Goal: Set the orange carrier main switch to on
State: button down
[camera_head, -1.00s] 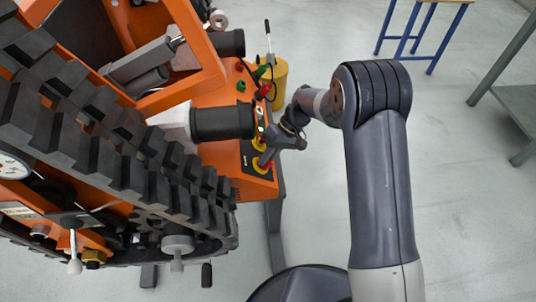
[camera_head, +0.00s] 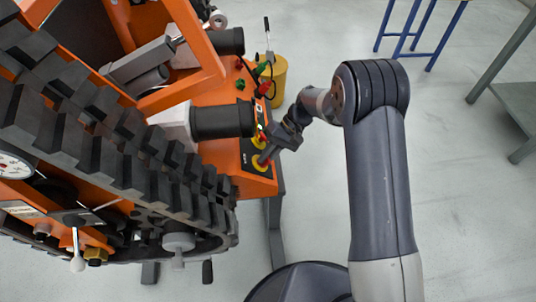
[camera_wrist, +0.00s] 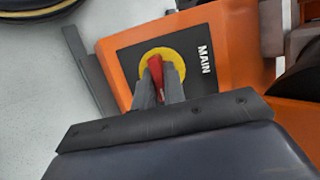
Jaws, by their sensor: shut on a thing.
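The orange carrier (camera_head: 262,184) stands at the left in the head view, with its panel facing my arm. The main switch is a red handle (camera_wrist: 155,70) on a yellow disc (camera_wrist: 172,57), set on a black plate marked MAIN (camera_wrist: 203,58) in the wrist view. My gripper (camera_wrist: 160,82) is shut on the red handle, one finger on each side of it. The handle's lower part is hidden between the fingers, and no on or off marking can be read.
A black rubber track (camera_head: 75,140) and a black cylinder (camera_head: 222,120) lie left of my gripper.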

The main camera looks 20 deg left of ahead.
jog(key=c, duration=1.5)
grip_release()
jog(key=p+v, duration=0.1)
jog(key=v, duration=1)
jog(key=b+x, duration=0.1)
jog(key=x, duration=1)
jog(key=shift+f, duration=0.1)
